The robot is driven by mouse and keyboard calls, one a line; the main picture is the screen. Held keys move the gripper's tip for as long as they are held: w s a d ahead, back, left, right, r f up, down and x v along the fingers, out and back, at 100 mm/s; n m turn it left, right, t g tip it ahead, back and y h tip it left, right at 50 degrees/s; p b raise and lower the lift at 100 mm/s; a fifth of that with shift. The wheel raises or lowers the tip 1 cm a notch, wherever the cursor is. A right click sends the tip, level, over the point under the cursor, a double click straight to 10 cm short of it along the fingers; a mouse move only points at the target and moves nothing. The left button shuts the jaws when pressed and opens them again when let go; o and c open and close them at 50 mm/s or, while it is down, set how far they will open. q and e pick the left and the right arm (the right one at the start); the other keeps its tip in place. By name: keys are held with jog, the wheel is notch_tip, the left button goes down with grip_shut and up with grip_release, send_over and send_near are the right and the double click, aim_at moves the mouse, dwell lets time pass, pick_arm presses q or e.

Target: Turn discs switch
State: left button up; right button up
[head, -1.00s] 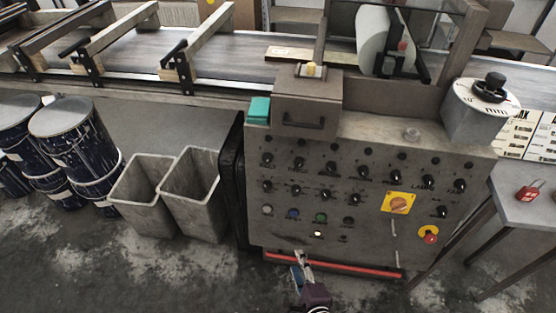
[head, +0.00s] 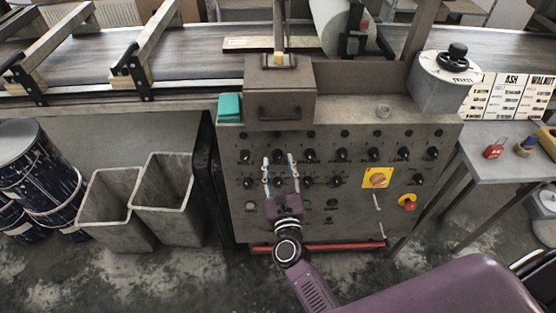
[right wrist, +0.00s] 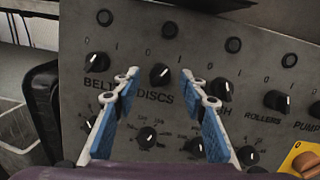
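The discs switch is a black rotary knob (right wrist: 160,74) with a white pointer mark, above the label DISCS on the grey control panel (right wrist: 250,70). My right gripper (right wrist: 160,76) is open, with its two blue-padded fingers to the left and right of that knob. The fingers do not look closed on it, and I cannot tell how far the tips are from the panel. In the head view my right gripper (head: 279,160) is in front of the upper knob row, with its fingers pointing up. My left gripper is not in view.
The belt knob (right wrist: 96,64) is close on the left and another knob (right wrist: 220,89) close on the right. More knobs lie below. A yellow-backed orange switch (head: 377,178) and a red emergency button (head: 408,202) are further right. Grey bins (head: 165,200) stand left.

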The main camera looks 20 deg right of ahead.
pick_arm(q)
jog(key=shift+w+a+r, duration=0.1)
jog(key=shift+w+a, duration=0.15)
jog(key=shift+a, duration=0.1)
pick_arm(e)
jog(key=shift+w+d, duration=0.15)
jog(key=shift+w, duration=0.45)
grip_shut()
pick_arm(q)
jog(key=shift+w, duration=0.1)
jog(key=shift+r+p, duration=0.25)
jog(key=shift+p, duration=0.05)
pick_arm(e)
jog(key=shift+n, duration=0.4)
jog(key=n+p, duration=0.2)
jog(key=n, duration=0.1)
jog(key=n+y+p, duration=0.1)
jog(key=n, duration=0.1)
jog(key=shift+r, duration=0.25)
jog(key=n+g+y+p, duration=0.1)
jog(key=n+p, duration=0.3)
jog(key=n, duration=0.1)
jog(key=shift+n, duration=0.4)
pick_arm(q)
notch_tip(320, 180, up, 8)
jog(key=p, duration=0.1)
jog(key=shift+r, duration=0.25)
pick_arm(e)
jog(key=shift+n, duration=0.7)
jog(key=shift+f, duration=0.1)
